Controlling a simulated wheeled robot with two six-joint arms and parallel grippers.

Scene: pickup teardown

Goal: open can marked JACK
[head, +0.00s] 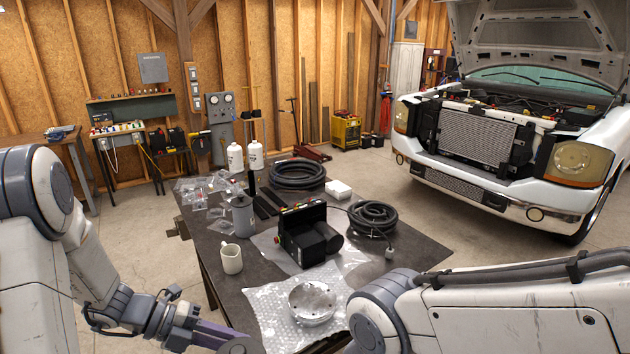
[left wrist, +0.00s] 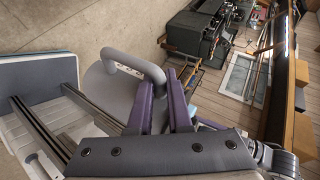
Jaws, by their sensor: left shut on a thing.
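My left gripper (head: 216,335) is low at the bottom left of the head view, in front of the table's near left edge. In the left wrist view its purple fingers (left wrist: 165,95) are shut on a curved grey handle (left wrist: 135,58). The handle joins a flat, rounded grey piece that looks like a lid (left wrist: 98,82), and a grey round piece shows at the gripper's tip in the head view (head: 240,346). A grey can (head: 242,216) stands on the table behind the white mug. I cannot read the marking JACK anywhere. My right gripper is out of view.
The dark table (head: 415,250) holds a white mug (head: 231,259), a black device (head: 308,237), coiled hoses (head: 373,218), white bottles (head: 255,155) and a metal bowl-like part (head: 312,302) on bubble wrap. A white pickup (head: 500,150) with its hood up stands at right.

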